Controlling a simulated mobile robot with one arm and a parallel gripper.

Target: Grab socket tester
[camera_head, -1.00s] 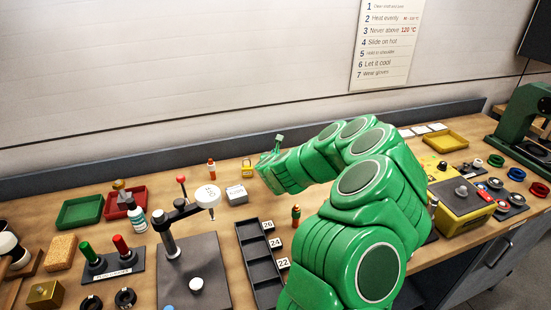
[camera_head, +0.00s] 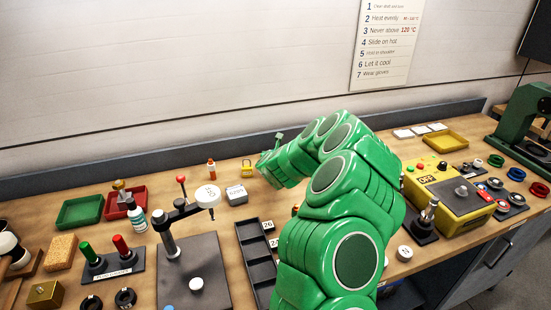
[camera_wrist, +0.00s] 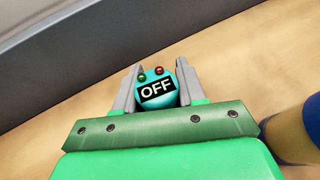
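A small teal device with a black OFF label and a green and a red light, apparently the socket tester (camera_wrist: 160,104), sits between my gripper's two grey fingers in the wrist view. My gripper (camera_wrist: 158,78) has one finger on each side, close against it. I cannot tell whether they press on it. In the head view my gripper (camera_head: 264,158) is at the back of the bench. The tester is not clear there.
A yellow padlock (camera_head: 247,171), a small orange bottle (camera_head: 211,169) and a grey box (camera_head: 237,195) stand left of my gripper. The back ledge (camera_head: 120,167) runs behind.

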